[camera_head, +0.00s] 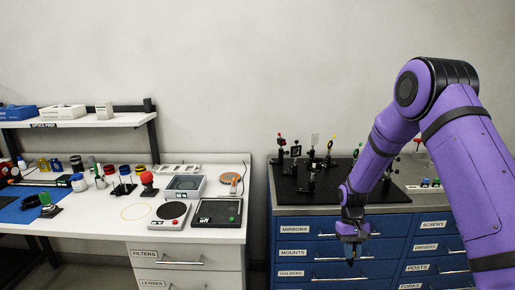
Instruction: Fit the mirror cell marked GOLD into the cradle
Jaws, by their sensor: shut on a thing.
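My gripper (351,254) hangs fingers-down in front of the blue drawer cabinet (300,282), below the dark breadboard's front edge. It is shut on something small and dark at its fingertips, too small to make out. I cannot read a GOLD mark on anything. Several small posts and mounts stand on the dark breadboard (290,194), on top of the cabinet. I cannot tell which of them, if any, is the cradle. My purple arm hides part of the cabinet top to the right.
A white bench (105,218) at left holds several jars, a grey box (186,187), a black tray (217,212) and a scale-like device (171,214). A shelf (85,121) stands above it. A gap separates bench and cabinet. The breadboard's posts are upright obstacles.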

